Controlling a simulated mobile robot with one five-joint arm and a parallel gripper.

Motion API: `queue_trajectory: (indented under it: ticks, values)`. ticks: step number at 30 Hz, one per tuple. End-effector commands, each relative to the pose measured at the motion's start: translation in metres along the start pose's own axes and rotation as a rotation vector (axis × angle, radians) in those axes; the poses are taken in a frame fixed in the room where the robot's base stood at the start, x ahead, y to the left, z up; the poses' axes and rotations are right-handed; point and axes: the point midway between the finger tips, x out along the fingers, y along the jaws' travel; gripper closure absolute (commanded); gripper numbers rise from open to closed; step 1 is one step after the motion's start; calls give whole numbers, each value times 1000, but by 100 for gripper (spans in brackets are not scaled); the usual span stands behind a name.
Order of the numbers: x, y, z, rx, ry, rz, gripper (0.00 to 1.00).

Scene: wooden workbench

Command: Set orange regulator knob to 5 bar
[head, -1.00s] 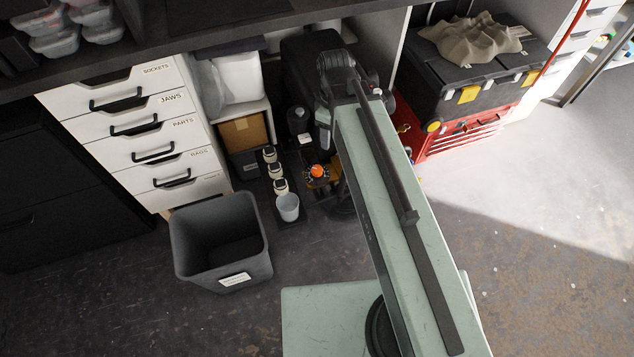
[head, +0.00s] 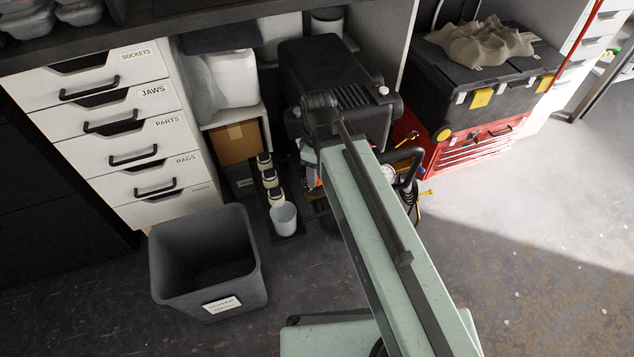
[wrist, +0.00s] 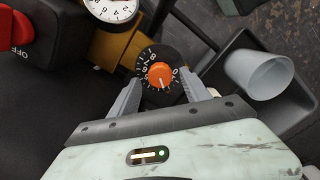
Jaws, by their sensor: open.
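In the wrist view the orange regulator knob (wrist: 160,75) sits on a black dial with white numbers. A white pointer line on the knob points toward the lower part of the dial; the exact reading is too small to tell. My gripper (wrist: 162,92) is open, with one finger to each side of the dial's near edge; I cannot tell whether they touch it. A white gauge (wrist: 112,8) with black digits shows partly at the top, beside a brass-coloured block. In the head view my arm hides most of the knob and my gripper.
A red switch marked OFF (wrist: 14,38) is at the left of the wrist view. A pale cup (wrist: 258,74) stands in a dark tray at the right; the cup also shows in the head view (head: 284,218). A grey bin (head: 208,262) stands on the floor.

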Motion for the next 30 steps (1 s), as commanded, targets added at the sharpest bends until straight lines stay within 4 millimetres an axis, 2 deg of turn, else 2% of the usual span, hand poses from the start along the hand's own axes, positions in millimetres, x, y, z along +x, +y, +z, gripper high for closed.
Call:
queue_trajectory:
  ticks: [1, 3, 11, 12, 17, 18, 30]
  values:
    - [15, 0, 0, 0, 0, 0, 45]
    - [20, 0, 0, 0, 0, 0, 45]
    - [18, 0, 0, 0, 0, 0, 45]
    - [18, 0, 0, 0, 0, 0, 50]
    - [18, 0, 0, 0, 0, 0, 95]
    - [18, 0, 0, 0, 0, 0, 100]
    - [18, 0, 0, 76, 0, 0, 100]
